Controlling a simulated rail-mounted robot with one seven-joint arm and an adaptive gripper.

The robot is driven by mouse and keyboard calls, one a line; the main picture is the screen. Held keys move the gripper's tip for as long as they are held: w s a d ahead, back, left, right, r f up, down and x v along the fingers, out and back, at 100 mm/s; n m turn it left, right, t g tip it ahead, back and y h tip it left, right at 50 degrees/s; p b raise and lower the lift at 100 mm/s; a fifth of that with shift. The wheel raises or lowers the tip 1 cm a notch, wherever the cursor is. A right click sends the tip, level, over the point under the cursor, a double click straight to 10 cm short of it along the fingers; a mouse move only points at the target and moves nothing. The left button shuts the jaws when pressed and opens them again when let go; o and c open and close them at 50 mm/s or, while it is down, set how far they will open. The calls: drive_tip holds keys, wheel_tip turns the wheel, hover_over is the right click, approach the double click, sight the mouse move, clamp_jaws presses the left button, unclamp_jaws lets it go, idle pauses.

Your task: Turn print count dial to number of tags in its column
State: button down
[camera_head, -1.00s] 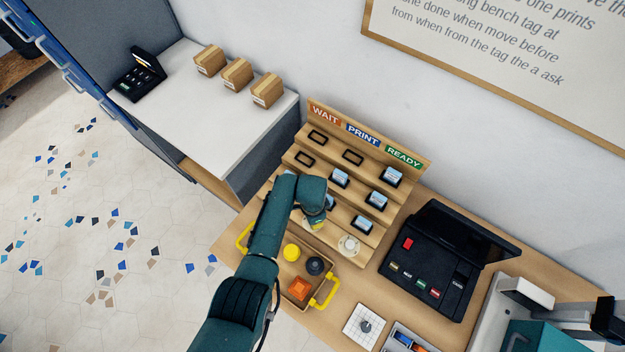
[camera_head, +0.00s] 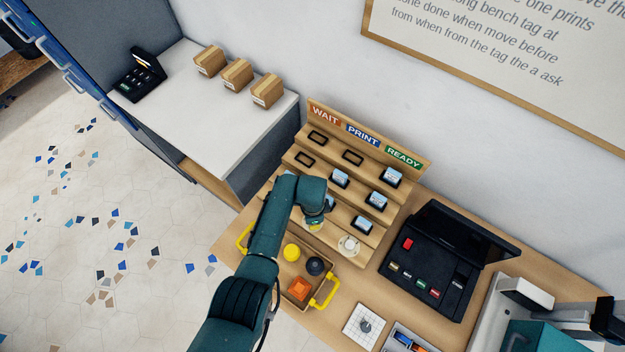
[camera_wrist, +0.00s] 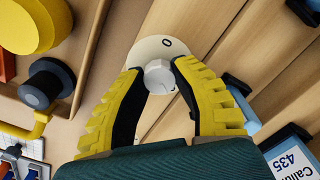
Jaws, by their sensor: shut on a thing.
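The tag rack (camera_head: 420,160) has WAIT, PRINT and READY columns. The print count dial (camera_wrist: 158,72) is a pale round knob on a cream disc; a "0" shows on the disc. It sits at the foot of the PRINT column, mostly hidden in the head view. My gripper (camera_wrist: 157,80) is shut on the knob, a yellow finger on each side. The PRINT column shows an empty frame (camera_head: 352,157), a blue-and-white tag (camera_head: 340,178) and a partly hidden tag (camera_head: 329,202). The READY dial (camera_head: 349,245) stands to the right, below three tags.
A tray (camera_head: 325,262) with yellow handles holds a yellow knob (camera_head: 292,252), a dark knob (camera_head: 315,266) and an orange piece (camera_head: 299,288) just in front. A black console (camera_head: 435,270) stands at the right. My arm hides the lower WAIT column.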

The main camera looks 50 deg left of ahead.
drive_tip(key=c, duration=0.7)
unclamp_jaws()
drive_tip(key=shift+c, duration=0.2)
wheel_tip(320, 180, up, 12)
